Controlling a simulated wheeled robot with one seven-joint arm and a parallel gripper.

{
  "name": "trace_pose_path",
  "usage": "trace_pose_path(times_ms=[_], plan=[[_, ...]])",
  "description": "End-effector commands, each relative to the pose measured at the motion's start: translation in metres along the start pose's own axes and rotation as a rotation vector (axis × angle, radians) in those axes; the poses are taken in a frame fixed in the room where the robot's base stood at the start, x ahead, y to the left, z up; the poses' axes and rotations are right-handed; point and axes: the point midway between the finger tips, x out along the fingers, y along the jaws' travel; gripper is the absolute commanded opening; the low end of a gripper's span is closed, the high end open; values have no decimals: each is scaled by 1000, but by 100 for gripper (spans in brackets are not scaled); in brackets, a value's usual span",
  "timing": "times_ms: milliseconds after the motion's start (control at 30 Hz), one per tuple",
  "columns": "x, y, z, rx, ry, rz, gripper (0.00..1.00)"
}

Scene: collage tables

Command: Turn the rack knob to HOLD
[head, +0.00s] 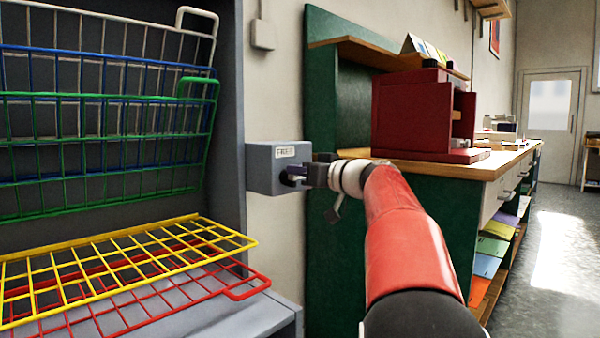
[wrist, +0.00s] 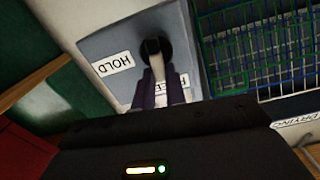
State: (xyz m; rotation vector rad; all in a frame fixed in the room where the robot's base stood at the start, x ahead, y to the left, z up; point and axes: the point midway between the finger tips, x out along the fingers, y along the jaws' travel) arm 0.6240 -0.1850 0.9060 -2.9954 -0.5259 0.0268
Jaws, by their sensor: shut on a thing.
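A grey control box (head: 262,170) is on the wall right of the rack, with a small label on its front. In the wrist view the box (wrist: 115,42) shows a HOLD label (wrist: 114,64) left of the knob and a second label, apparently FREE (wrist: 182,82), partly hidden below it. The knob (wrist: 153,47) has a dark round base and a lighter grip bar. My gripper (head: 308,174) reaches the box from the right. Its fingers (wrist: 160,88) are shut on the knob's bar. I cannot tell exactly which label the knob points at.
The drying rack has white, blue and green wire shelves (head: 105,95) tilted up; yellow (head: 130,262) and red (head: 245,290) ones lie lower, nearly flat. A dark red machine (head: 420,110) stands on the wooden counter (head: 490,166) at right.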

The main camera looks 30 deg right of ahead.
Motion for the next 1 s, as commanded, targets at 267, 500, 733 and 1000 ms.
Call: trace_pose_path(times_ms=[267, 500, 733, 1000], plan=[[0, 5, 1, 225, 0, -1, 0], [0, 10, 2, 453, -1, -1, 0], [0, 13, 4, 673, 0, -1, 0], [0, 17, 7, 929, 0, 0, 0]])
